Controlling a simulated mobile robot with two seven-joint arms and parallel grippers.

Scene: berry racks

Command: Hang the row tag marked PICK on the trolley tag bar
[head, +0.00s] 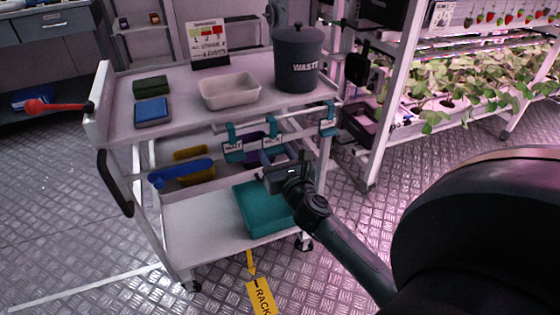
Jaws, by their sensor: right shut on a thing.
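The trolley (185,108) stands in front of me, with its tag bar (300,117) along the near edge of the top. Teal hook-shaped tags with pale labels show at the bar: a left tag (232,143), a middle tag (271,127) and a right tag (327,118). Their lettering is too small to read surely. My right gripper (280,176) is just below the middle tag, in front of the trolley's lower bins. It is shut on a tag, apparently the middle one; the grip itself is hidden. My left gripper is out of view.
The trolley top holds a white tray (230,91), a dark waste bin (298,62), a blue box (152,112) and a sign (209,45). A teal crate (262,212) sits on the lower shelf. A berry rack (376,130) stands at right. Floor at left is clear.

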